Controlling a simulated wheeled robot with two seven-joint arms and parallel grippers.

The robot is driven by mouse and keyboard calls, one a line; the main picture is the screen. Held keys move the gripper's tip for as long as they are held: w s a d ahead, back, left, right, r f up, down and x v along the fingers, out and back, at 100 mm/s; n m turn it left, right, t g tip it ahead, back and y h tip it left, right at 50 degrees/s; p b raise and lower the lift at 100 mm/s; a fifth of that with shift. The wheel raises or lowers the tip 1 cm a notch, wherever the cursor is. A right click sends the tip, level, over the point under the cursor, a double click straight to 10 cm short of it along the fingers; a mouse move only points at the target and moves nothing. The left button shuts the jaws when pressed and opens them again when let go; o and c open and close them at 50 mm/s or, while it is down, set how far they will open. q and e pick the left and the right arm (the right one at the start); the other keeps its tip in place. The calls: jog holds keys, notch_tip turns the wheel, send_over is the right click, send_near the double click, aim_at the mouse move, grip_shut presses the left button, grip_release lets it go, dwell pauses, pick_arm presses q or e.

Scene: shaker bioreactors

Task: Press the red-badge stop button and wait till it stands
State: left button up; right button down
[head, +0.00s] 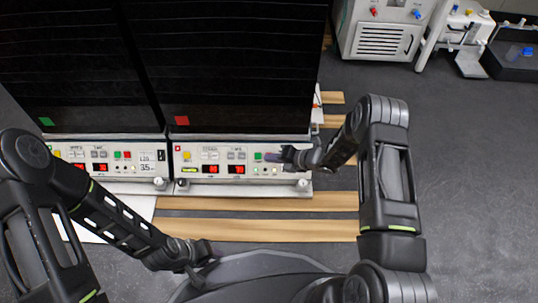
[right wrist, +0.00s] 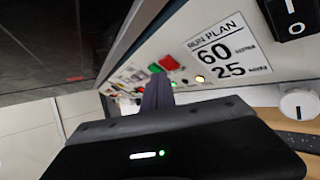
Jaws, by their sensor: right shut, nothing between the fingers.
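The red-badge shaker is the right one of two dark-fronted units, with a red badge (head: 182,120) on its front. Its white control panel (head: 195,157) has lit red displays (head: 236,169) and a green button (head: 257,156). In the right wrist view its red button (right wrist: 169,62) sits beside the green button (right wrist: 154,68). My right gripper (head: 271,157) is shut and empty, its fingertips (right wrist: 157,84) close to these buttons; whether they touch is unclear. In the head view they hide the red button. My left gripper (head: 203,264) hangs low, its jaws unclear.
The left shaker has a green badge (head: 46,121) and its own panel with green and red buttons. A run plan label (right wrist: 229,51) reading 60 and 25 is on the right panel. Wooden slats (head: 290,202) lie in front. Other lab devices (head: 385,30) stand at the back right.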

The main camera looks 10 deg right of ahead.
jog(key=shift+s+r, duration=0.15)
jog(key=s+r+p, duration=0.1)
jog(key=p, duration=0.1)
jog(key=s+a+r+p, duration=0.1)
jog(key=s+r+p, duration=0.1)
jog(key=shift+s+r, duration=0.15)
jog(key=shift+s, duration=0.15)
dwell(0.3)
dwell(0.8)
